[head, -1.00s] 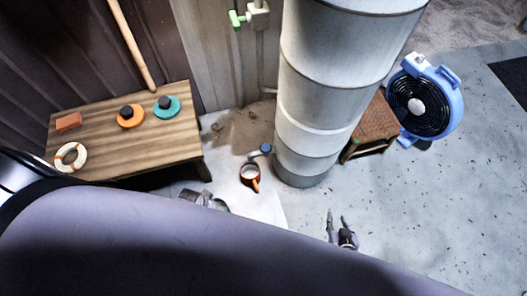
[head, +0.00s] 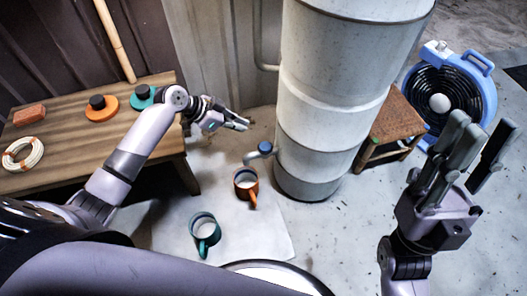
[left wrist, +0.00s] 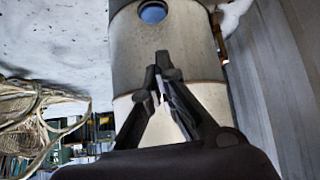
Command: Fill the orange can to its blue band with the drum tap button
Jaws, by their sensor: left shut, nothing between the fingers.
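The orange can (head: 240,191) stands on a pale mat (head: 268,235) beside the drum (head: 330,75), below and left of its tap. The tap's round blue button (head: 265,147) faces up in the head view. A blue disc (left wrist: 153,12), apparently the button, shows at the top of the left wrist view. My left gripper (head: 248,124) is shut and empty, above and left of the button, apart from it. My right gripper (head: 482,135) is open and empty at the right.
A teal can (head: 205,240) stands on the mat nearer me. A wooden bench (head: 70,145) at left holds an orange lid (head: 102,114), a teal lid (head: 137,104), a brick and a coil. A stool (head: 398,118) and blue fan (head: 487,85) stand right of the drum.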

